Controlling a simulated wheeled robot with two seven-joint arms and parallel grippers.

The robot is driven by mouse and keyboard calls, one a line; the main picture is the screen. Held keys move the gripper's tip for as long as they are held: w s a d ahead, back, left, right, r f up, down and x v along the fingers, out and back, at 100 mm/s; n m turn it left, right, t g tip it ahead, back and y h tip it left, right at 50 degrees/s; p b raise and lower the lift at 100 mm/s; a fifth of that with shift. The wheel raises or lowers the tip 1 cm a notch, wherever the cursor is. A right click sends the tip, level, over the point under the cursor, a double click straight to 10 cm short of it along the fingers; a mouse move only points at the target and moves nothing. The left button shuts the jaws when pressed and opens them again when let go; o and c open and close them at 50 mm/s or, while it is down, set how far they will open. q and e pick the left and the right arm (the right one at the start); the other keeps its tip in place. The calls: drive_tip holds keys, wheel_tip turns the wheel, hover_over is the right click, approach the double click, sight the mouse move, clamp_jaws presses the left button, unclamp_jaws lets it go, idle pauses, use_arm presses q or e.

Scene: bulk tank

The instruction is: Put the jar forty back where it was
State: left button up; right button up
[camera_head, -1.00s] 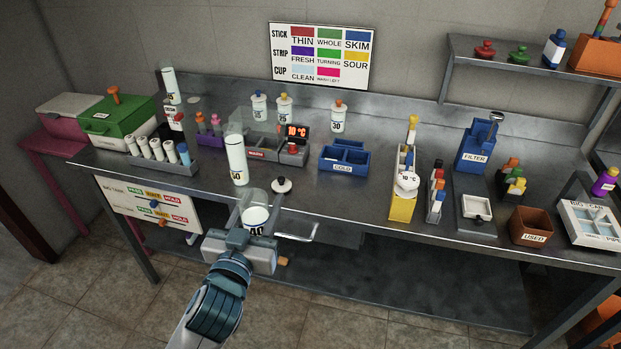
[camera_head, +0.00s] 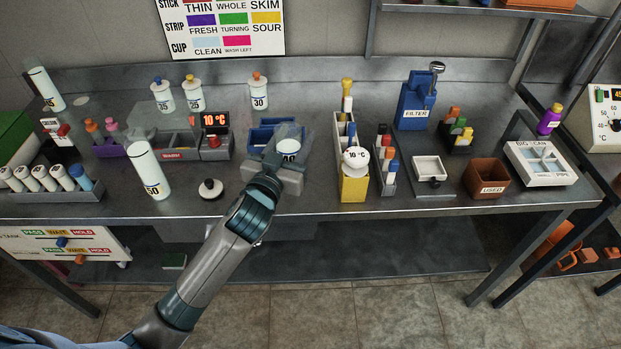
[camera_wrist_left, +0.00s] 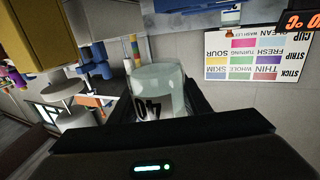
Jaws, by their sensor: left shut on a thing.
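The jar forty (camera_head: 287,149) is a white jar marked 40, held upright above the counter. My left gripper (camera_head: 285,165) is shut on it, in front of the blue cold box (camera_head: 259,136) and partly covering that box. In the left wrist view the jar (camera_wrist_left: 158,92) stands between the fingers, pale and see-through at one end, its number upside down. Three capped white jars stand at the back: one with a blue cap (camera_head: 162,96), one with a yellow cap (camera_head: 194,93) and the jar 30 (camera_head: 258,92). My right gripper is not in view.
A tall jar 50 (camera_head: 149,172) and a loose white lid with a black knob (camera_head: 210,189) stand left of my arm. A yellow holder (camera_head: 354,186) with a 10 °C dial is close on the right. Bare counter shows between the yellow-capped jar and jar 30.

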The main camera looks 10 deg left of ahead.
use_arm(q)
drive_tip(key=f, duration=0.4)
drive_tip(key=w+f, duration=0.1)
drive_tip(key=shift+d+f, duration=0.4)
drive_tip(key=shift+f, duration=0.2)
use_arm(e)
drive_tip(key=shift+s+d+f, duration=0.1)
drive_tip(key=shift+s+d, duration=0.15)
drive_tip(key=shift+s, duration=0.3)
use_arm(q)
drive_tip(key=shift+f, duration=1.9)
drive_tip(key=shift+f, duration=0.1)
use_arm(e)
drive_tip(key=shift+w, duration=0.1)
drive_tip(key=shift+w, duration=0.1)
